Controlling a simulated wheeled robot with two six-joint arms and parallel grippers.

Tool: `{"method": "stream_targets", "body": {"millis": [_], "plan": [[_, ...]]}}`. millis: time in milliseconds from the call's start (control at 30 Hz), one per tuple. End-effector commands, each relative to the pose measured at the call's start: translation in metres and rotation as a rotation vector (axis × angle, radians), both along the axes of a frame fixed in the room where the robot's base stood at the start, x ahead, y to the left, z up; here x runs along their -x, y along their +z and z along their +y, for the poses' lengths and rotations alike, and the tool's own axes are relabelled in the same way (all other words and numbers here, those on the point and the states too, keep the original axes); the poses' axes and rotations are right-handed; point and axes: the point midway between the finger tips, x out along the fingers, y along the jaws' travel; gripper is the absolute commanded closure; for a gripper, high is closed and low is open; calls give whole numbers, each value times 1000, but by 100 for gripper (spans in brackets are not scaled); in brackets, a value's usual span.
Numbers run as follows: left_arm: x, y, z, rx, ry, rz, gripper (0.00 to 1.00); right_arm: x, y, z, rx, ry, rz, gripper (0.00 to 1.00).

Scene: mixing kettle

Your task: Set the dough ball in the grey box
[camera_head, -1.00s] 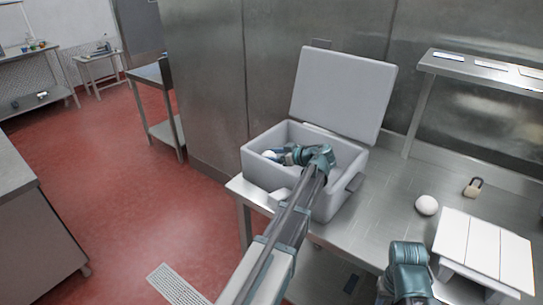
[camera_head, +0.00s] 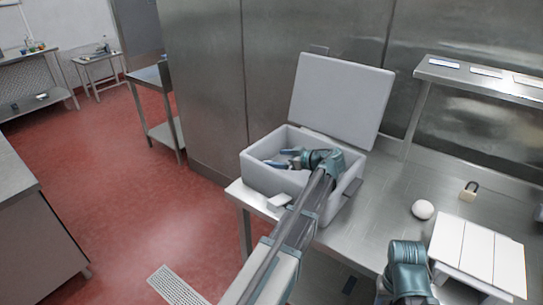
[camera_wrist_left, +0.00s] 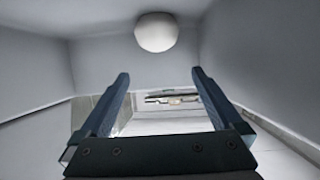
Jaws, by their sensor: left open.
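The grey box (camera_head: 325,204) stands open on the left end of the steel table, its lid raised at the back. My left gripper (camera_head: 277,157) reaches into it over the right wall, with its fingers apart and empty. In the left wrist view a white dough ball (camera_wrist_left: 156,32) is beyond the open fingertips (camera_wrist_left: 160,74), apart from them and between the box's grey walls. In the head view this ball is hidden. Another white ball (camera_head: 423,209) lies on the table to the right. Of my right arm only a teal part shows; its fingers are out of sight.
A white slatted stand (camera_head: 478,252) is at the table's right front, with a padlock-like object (camera_head: 468,191) behind it. A steel shelf (camera_head: 480,75) rises at the back right. The steel table (camera_head: 385,195) is clear between the box and the ball on the table.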

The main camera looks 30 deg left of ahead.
Motion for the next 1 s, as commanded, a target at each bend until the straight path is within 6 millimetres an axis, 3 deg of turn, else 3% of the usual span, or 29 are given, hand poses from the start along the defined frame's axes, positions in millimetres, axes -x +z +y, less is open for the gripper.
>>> {"method": "stream_targets", "body": {"millis": [100,300,867,1000], "plan": [[2,10,-17,0,-2,0,0,0,10,0,0,0,0,50],[4,14,-31,0,-1,0,0,0,14,0,0,0,0,50],[4,14,-33,0,0,0,0,0,14,0,0,0,0,50],[4,32,-33,-1,0,0,0,0,32,0,0,0,0,50]]}}
